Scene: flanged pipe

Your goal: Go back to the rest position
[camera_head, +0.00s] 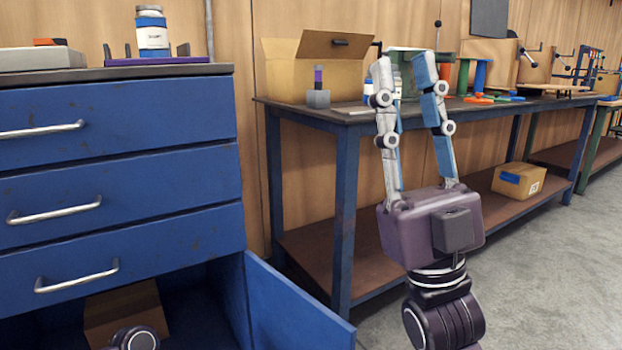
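My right gripper (403,78) stands upright right of centre, in front of the blue-framed workbench. Its two grey and blue fingers are spread apart and nothing shows between them. It hides part of the bench and of the things behind it. My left gripper is not in view; only a dark, round arm joint that looks like mine shows at the bottom left. I cannot make out a flanged pipe.
A blue drawer cabinet (110,170) fills the left, its lower door (290,305) open and a cardboard box (125,312) inside. The workbench (345,200) holds an open carton (283,75) and a grey block (317,98). Concrete floor (560,260) is clear at right.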

